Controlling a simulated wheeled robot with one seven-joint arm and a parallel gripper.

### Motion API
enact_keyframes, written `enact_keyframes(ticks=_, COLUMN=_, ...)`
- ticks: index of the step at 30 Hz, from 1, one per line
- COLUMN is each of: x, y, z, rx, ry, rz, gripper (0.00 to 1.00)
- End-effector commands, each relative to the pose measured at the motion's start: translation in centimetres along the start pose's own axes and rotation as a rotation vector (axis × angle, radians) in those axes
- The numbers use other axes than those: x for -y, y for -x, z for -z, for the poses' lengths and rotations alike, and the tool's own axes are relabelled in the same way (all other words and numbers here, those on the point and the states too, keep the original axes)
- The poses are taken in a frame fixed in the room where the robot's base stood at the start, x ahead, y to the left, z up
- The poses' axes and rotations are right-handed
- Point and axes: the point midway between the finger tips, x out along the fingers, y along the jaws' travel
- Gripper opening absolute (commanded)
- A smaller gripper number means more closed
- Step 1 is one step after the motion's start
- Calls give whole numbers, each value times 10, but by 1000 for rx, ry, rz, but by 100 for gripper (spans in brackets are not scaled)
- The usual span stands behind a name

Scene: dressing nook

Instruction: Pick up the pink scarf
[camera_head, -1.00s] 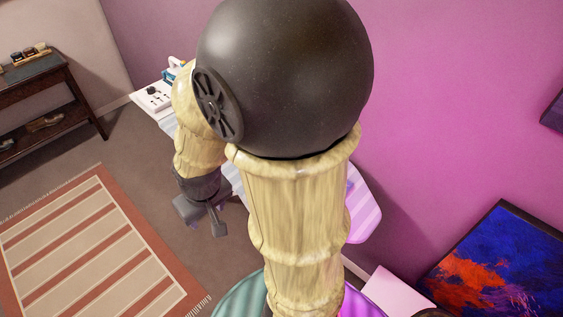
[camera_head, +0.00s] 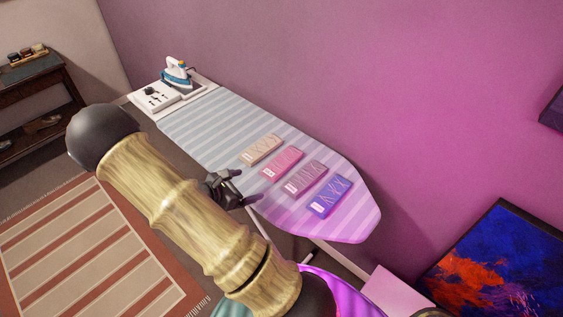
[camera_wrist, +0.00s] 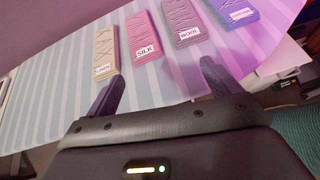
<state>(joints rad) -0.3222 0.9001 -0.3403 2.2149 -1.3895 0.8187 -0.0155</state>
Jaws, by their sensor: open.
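The pink scarf (camera_head: 282,162) lies folded flat on the ironing board (camera_head: 205,122), second from the left in a row of folded scarves. In the wrist view the pink scarf (camera_wrist: 147,37) carries a white label reading SILK and lies beyond the fingertips. My gripper (camera_head: 244,187) is open and empty near the board's front edge, on the near side of the scarves. In the wrist view my gripper's fingers (camera_wrist: 160,80) are spread apart, with striped board cloth showing between them. They do not touch the scarf.
A tan scarf (camera_head: 261,149) lies left of the pink one; a mauve scarf (camera_head: 305,178) and a blue-purple scarf (camera_head: 330,195) lie to its right. An iron (camera_head: 177,74) stands at the board's far end. A pink wall (camera_head: 430,110) runs behind. A striped rug (camera_head: 95,245) covers the floor at left.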

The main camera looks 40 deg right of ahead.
Motion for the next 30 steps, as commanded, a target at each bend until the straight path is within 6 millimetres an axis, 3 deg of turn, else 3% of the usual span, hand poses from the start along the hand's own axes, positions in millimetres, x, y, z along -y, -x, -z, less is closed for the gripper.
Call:
enact_keyframes(ticks=6, x=-25, y=-10, z=6, rx=102, ry=147, rz=-108, gripper=89)
enact_keyframes(ticks=17, x=-25, y=-13, z=5, rx=102, ry=149, rz=-108, gripper=89)
enact_keyframes(ticks=30, x=-32, y=-80, z=-3, rx=102, ry=148, rz=-104, gripper=89)
